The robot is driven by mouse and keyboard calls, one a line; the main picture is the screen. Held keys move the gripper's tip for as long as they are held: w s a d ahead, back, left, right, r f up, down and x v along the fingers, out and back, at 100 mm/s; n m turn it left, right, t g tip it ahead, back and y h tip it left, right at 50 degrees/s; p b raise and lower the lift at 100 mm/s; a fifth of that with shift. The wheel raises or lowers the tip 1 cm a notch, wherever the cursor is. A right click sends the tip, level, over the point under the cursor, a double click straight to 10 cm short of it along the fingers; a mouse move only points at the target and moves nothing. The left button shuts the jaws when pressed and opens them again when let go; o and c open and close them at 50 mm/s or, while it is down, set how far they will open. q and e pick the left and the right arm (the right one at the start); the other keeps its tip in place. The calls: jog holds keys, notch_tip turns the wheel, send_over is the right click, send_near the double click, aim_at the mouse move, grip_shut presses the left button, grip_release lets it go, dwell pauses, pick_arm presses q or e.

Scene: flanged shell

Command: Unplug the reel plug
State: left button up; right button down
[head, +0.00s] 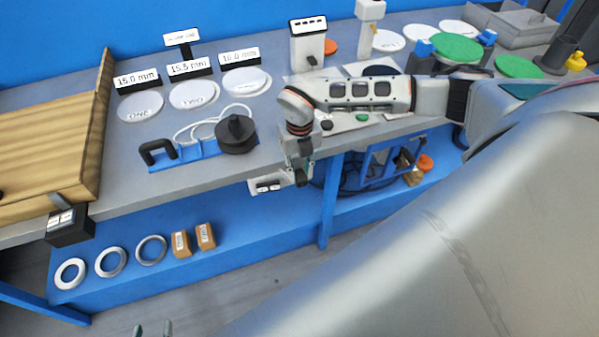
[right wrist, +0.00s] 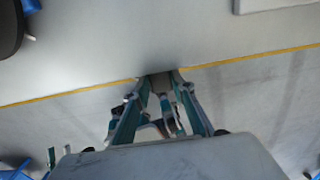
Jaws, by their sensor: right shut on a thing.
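The black cable reel (head: 236,134) stands on a blue base on the grey bench, with a pale cable looping behind it. A white socket box (head: 266,185) with dark outlets hangs at the bench's front edge. My right gripper (head: 300,171) points down beside its right end, shut on a small dark piece, apparently the reel plug (head: 301,179). I cannot tell whether the plug sits in the box. In the right wrist view the fingers (right wrist: 161,84) close in on a small dark thing, mostly hidden. My left gripper (head: 153,330) shows only two separated fingertips at the bottom edge.
White discs (head: 193,95) with size labels lie behind the reel. A wooden board (head: 48,140) is at left. Metal rings (head: 111,262) and two brown boxes (head: 205,236) sit on the blue lower shelf. A white device (head: 308,45) stands at the back.

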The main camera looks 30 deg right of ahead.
aim_at(300, 175)
jog(key=shift+r+p, duration=1.45)
jog(key=shift+r, duration=0.35)
